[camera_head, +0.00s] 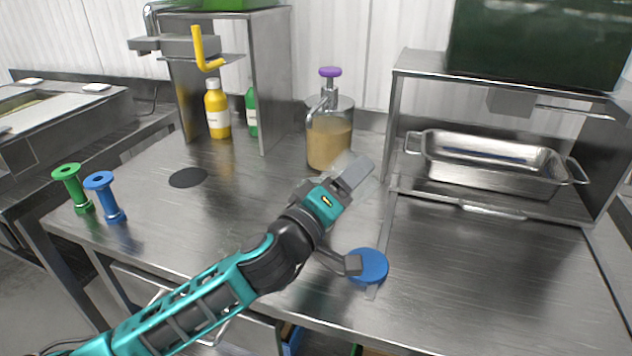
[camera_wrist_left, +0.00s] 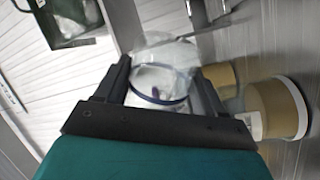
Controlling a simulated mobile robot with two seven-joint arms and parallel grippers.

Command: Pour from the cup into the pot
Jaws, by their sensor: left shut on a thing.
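My left gripper (camera_head: 358,217) reaches over the middle of the worktop, its two grey fingers spread apart. In the left wrist view, a clear cup (camera_wrist_left: 162,52) with a dark blue ring sits between the fingers. The gripper is shut on this cup. In the head view the cup is see-through and hard to make out; a faint clear edge shows near the upper finger. I cannot tell how full it is. I cannot say for sure which vessel is the pot; a steel pan (camera_head: 490,180) with handles stands at the right. My right gripper is not in view.
A clear jar (camera_head: 328,143) of tan contents with a purple-knobbed pump stands just behind my gripper. A blue disc (camera_head: 370,266) lies by the lower finger. Yellow (camera_head: 217,112) and green bottles stand at the back. Green (camera_head: 73,188) and blue (camera_head: 104,198) spools stand left. The front right worktop is clear.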

